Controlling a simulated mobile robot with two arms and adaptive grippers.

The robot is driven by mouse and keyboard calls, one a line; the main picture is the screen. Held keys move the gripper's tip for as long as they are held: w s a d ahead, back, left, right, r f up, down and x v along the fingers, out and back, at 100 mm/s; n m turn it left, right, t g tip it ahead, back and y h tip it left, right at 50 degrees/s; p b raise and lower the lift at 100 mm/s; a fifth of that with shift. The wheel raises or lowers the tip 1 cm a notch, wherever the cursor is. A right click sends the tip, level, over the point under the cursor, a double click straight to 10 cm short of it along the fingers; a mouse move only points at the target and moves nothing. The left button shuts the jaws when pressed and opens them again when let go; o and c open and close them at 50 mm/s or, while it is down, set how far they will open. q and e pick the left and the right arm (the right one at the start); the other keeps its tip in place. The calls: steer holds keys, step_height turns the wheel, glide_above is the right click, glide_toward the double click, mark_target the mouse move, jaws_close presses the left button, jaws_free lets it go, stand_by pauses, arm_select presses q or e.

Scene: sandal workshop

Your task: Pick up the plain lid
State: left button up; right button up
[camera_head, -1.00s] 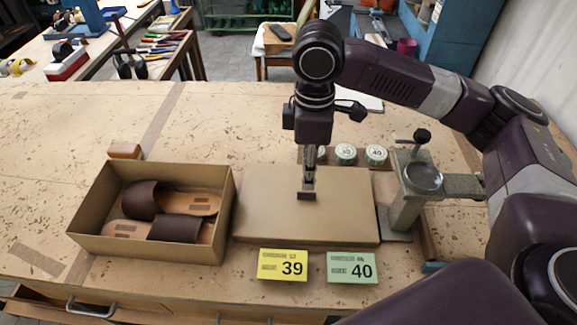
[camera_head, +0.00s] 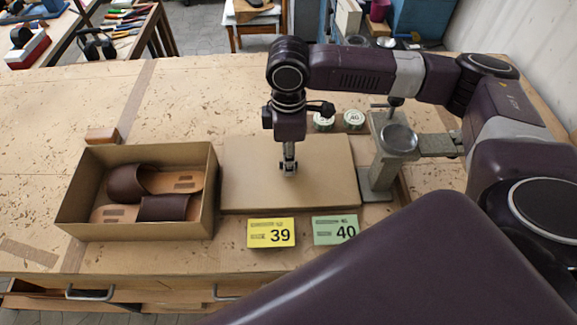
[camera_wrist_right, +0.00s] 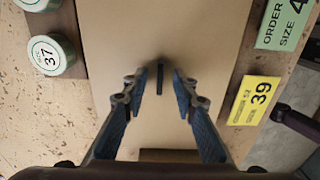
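The plain lid (camera_head: 245,180) is a flat tan cardboard panel lying on the bench, right of an open box. My right gripper (camera_head: 289,168) points straight down over its middle. In the right wrist view the lid (camera_wrist_right: 115,40) fills the centre, with a short dark tab (camera_wrist_right: 160,78) standing on it. The two fingers of my right gripper (camera_wrist_right: 159,85) are apart, one on each side of the tab, with gaps between. Whether the fingertips touch the lid cannot be told. My left gripper is not in view.
The open box (camera_head: 135,234) at left holds brown sandals. A yellow 39 card (camera_head: 271,232) and a green 40 card (camera_head: 336,230) lie in front. A metal press (camera_head: 380,180) stands close to the lid's right. Round tins (camera_head: 354,119) sit behind the lid.

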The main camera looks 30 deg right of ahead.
jaws_close()
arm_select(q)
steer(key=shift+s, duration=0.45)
